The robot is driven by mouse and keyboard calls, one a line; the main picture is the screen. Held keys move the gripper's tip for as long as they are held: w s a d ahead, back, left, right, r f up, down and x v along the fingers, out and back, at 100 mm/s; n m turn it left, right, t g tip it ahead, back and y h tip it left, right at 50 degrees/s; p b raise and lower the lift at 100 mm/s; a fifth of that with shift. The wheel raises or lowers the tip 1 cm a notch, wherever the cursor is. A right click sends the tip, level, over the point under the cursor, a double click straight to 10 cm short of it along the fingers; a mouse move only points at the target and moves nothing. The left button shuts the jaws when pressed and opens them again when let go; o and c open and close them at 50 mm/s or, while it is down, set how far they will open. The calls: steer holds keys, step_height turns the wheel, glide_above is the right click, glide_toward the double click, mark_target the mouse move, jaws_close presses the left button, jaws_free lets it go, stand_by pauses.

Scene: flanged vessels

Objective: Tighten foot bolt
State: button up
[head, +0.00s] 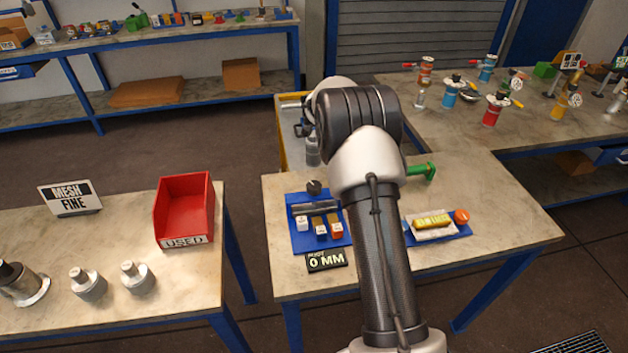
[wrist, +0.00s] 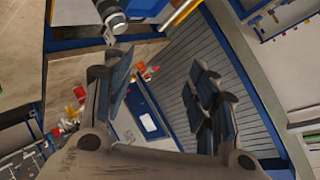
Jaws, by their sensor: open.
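My gripper (wrist: 163,75) is open in the wrist view, with its two fingers wide apart and nothing between them. In the head view my arm hides it. I cannot pick out a foot bolt in either view. On the left table in the head view stand a larger flanged metal vessel (head: 20,285), cut by the frame edge, and two smaller grey metal pieces, one at the middle (head: 88,284) and one at the right (head: 138,278). A green-handled part (head: 422,170) shows beside my arm on the centre table (head: 500,220).
A blue tray (head: 298,240) with small labelled blocks and a "0 MM" sign (head: 326,260) are left of my arm. Another blue tray (head: 462,229) holds a yellow item. A red "USED" bin (head: 184,208) and "MESH FINE" sign (head: 70,197) stand on the left table. Valves crowd the right bench.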

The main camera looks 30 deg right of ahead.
steer(key=s+a+f+n+y+p, duration=0.2)
steer(key=s+a+f+y, duration=0.1)
steer(key=s+a+y, duration=0.3)
steer(key=g+y, duration=0.2)
steer(key=y, duration=0.5)
glide_above(320, 188)
steer(key=w, duration=0.3)
steer(key=shift+s+f+p, duration=0.1)
steer(key=shift+s+p, duration=0.05)
steer(key=shift+p, duration=0.3)
steer(key=shift+s+a+f+y+p, duration=0.1)
steer(key=shift+s+f+y+p, duration=0.1)
steer(key=shift+s+y, duration=0.25)
steer(key=shift+s+f+y+p, duration=0.15)
steer(key=shift+s+y, duration=0.1)
steer(key=shift+s, duration=0.35)
steer(key=s+d+f+m+t+y+p, duration=0.5)
steer(key=s+d+f+m+t+p, duration=0.15)
steer(key=s+d+m, duration=0.5)
steer(key=shift+m+t+h, duration=0.3)
steer(key=shift+m+t, duration=0.15)
steer(key=shift+m, duration=0.1)
steer(key=x, duration=0.5)
steer(key=s+a+b+x, duration=0.1)
steer(key=x, duration=0.5)
steer(key=a+x, duration=0.1)
steer(key=x, duration=0.5)
steer(key=shift+a+f, duration=0.1)
steer(key=c, duration=1)
